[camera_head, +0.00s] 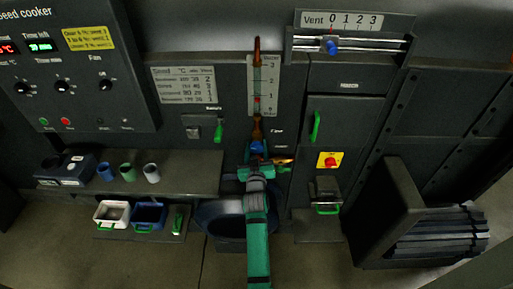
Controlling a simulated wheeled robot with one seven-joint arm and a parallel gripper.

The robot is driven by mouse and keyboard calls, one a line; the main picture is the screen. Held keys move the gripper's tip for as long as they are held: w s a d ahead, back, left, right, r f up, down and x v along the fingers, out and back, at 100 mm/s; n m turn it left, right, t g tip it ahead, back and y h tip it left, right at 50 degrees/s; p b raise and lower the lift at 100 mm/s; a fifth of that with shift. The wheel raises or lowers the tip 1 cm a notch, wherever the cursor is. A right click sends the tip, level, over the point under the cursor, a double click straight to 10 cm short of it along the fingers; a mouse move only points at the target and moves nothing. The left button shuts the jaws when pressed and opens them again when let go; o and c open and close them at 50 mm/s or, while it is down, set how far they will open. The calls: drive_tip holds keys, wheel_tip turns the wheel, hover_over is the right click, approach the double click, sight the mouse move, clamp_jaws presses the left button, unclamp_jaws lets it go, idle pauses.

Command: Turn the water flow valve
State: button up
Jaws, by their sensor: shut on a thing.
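The water flow valve's blue knob (257,147) sits at the lower end of an upright flow gauge with brown end fittings (257,128). My gripper (257,157) is at the knob, reaching up from below, and is shut on it. The fingers are small here and my arm hides the lower part of the valve. A brass-coloured outlet (282,161) sticks out to the right of my gripper. The gauge's scale plate (271,85) is marked with numbers, and a small red mark shows in its tube.
A vent slider (331,47) is at the upper right. A green handle (315,127) and a red knob on a yellow plate (329,160) are right of the valve. A shelf (200,168) with cups is at left. A dark round vessel (212,213) is partly behind my arm.

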drive_tip(key=n, duration=0.4)
drive_tip(key=shift+n, duration=1.9)
drive_tip(key=o, duration=1.1)
drive_tip(key=s, duration=1.1)
drive_tip(key=shift+w, duration=0.1)
